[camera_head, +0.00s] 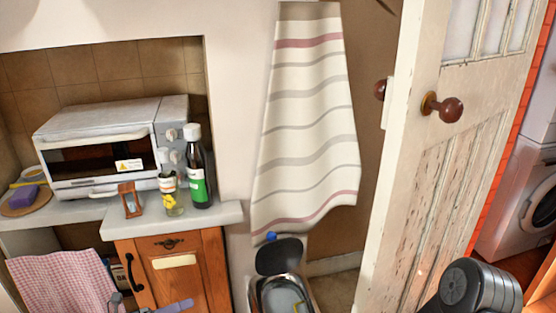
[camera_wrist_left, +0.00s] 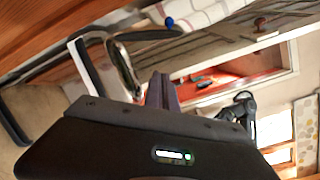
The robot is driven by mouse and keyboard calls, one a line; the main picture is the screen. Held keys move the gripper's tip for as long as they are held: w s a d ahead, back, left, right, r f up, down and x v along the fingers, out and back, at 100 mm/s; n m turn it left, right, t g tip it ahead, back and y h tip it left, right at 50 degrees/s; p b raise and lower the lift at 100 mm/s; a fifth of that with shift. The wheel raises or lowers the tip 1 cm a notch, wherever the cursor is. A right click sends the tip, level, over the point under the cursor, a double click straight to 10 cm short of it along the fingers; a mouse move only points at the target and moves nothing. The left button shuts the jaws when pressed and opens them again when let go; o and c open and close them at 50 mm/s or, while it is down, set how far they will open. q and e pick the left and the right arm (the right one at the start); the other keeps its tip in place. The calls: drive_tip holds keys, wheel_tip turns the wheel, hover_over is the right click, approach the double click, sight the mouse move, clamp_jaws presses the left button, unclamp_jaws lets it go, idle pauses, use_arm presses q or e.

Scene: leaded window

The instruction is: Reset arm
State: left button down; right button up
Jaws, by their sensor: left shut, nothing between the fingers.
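My left gripper (camera_head: 180,305) shows at the bottom edge of the head view, in front of the wooden cabinet. Its lavender-grey fingers also show in the left wrist view (camera_wrist_left: 162,90), close together with nothing between them. It is shut and empty. Most of the left arm is out of the head view. A dark, rounded link of mine is at the bottom right of the head view; no right gripper shows there.
A wooden cabinet (camera_head: 172,262) and counter hold a toaster oven (camera_head: 100,145), a dark green bottle (camera_head: 198,170) and a small jar (camera_head: 170,195). A bin (camera_head: 280,290) stands below a hanging striped towel (camera_head: 308,120). An open white door (camera_head: 430,190) is at the right.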

use_arm(q)
drive_tip(key=s+d+f+m+g+y, duration=0.35)
drive_tip(key=s+f+m, duration=0.3)
drive_tip(key=f, duration=0.35)
drive_tip(key=s+d+f+m+g+y, duration=0.35)
drive_tip(key=s+f+m, duration=0.3)
drive_tip(key=f, duration=0.35)
drive_tip(key=s+d+m+y+p, duration=0.1)
drive_tip(key=s+d+m, duration=0.4)
drive_tip(key=m, duration=0.5)
drive_tip(key=s+d+r+m+y+p, duration=0.1)
drive_tip(key=s+d+m+y, duration=0.2)
drive_tip(key=s+m, duration=0.6)
drive_tip(key=shift+s+d+r+m+g+y, duration=0.3)
drive_tip(key=shift+d+m, duration=0.2)
drive_tip(key=shift+d, duration=0.55)
